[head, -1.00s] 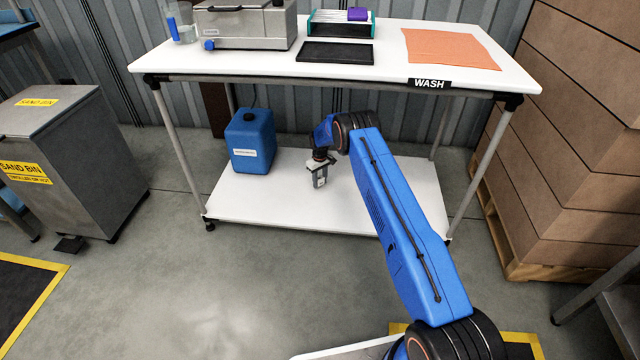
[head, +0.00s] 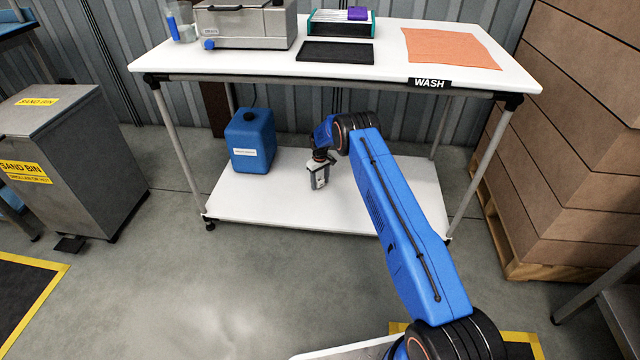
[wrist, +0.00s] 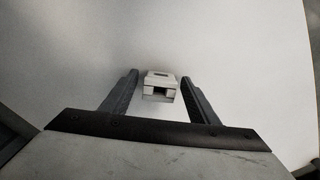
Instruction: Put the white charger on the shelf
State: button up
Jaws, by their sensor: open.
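The white charger (wrist: 160,87) is a small pale block with a dark opening in its near face. In the wrist view it sits on the white lower shelf (wrist: 240,60), between the tips of my gripper's fingers. My gripper (wrist: 160,92) is open, with a gap showing on both sides of the charger. In the head view my gripper (head: 318,182) points down just over the lower shelf (head: 260,205) of the wash table. The charger cannot be made out clearly there.
A blue canister (head: 252,142) stands on the lower shelf to the left of my gripper. The tabletop (head: 390,55) above carries a metal case (head: 245,28), a black tray (head: 335,52) and an orange cloth (head: 450,49). Stacked cartons (head: 575,150) stand at the right.

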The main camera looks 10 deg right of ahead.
notch_tip(320, 180, up, 7)
dwell(0.3)
dwell(0.5)
